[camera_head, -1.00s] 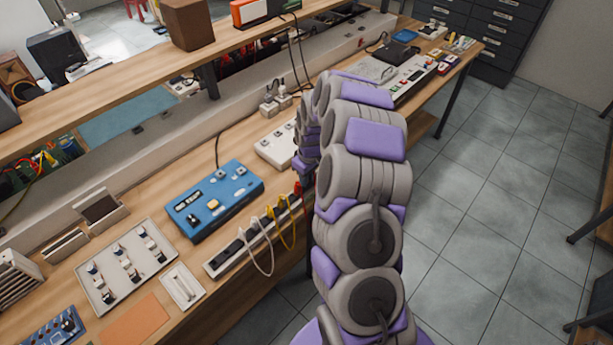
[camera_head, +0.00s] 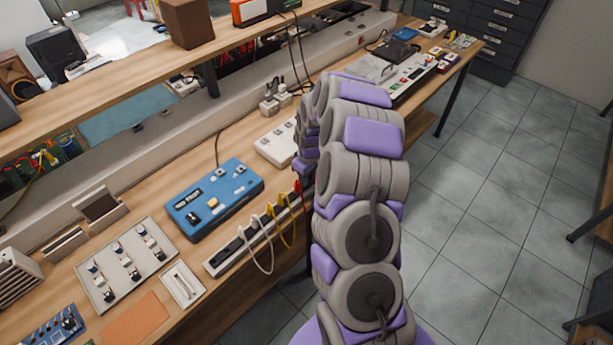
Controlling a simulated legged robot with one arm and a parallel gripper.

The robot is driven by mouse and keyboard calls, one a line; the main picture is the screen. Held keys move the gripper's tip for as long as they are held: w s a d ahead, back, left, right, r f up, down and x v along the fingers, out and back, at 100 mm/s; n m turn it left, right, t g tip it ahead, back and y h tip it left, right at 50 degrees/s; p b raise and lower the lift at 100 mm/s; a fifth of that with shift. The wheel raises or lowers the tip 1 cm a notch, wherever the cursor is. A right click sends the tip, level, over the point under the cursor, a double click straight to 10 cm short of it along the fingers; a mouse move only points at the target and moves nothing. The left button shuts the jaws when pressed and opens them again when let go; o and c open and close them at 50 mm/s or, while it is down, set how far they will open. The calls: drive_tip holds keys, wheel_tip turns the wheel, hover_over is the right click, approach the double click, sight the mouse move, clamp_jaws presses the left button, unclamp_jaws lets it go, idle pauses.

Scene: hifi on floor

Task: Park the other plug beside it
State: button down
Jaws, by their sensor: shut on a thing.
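A long pale holder (camera_head: 222,262) with dark slots lies along the bench's front edge. A white lead (camera_head: 267,262) and yellow leads (camera_head: 288,234) come from plugs standing in it and hang over the front. A red plug and lead (camera_head: 299,188) are at its right end, just under my gripper (camera_head: 303,168). My gripper points down there, partly hidden behind my arm. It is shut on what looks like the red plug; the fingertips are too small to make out. Whether that plug touches the holder I cannot tell.
A blue instrument box (camera_head: 214,199) stands behind the holder, with a white switch box (camera_head: 277,146) to its right. A tray of switches (camera_head: 158,262) and an orange mat (camera_head: 134,318) lie at left. A shelf (camera_head: 130,70) runs above. Open floor (camera_head: 475,200) is at right.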

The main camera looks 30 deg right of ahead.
drive_tip(key=shift+f, duration=0.35)
idle(0.3)
drive_tip(key=c, duration=1)
unclamp_jaws()
drive_tip(key=shift+r, duration=0.1)
drive_tip(key=r+p, duration=0.1)
drive_tip(key=r, duration=0.6)
drive_tip(key=s+r+p, duration=0.1)
drive_tip(key=r+p, duration=0.1)
drive_tip(key=r, duration=0.5)
drive_tip(key=r+p, duration=0.2)
drive_tip(key=r, duration=0.6)
drive_tip(key=shift+s+d, duration=0.2)
drive_tip(key=shift+d, duration=0.1)
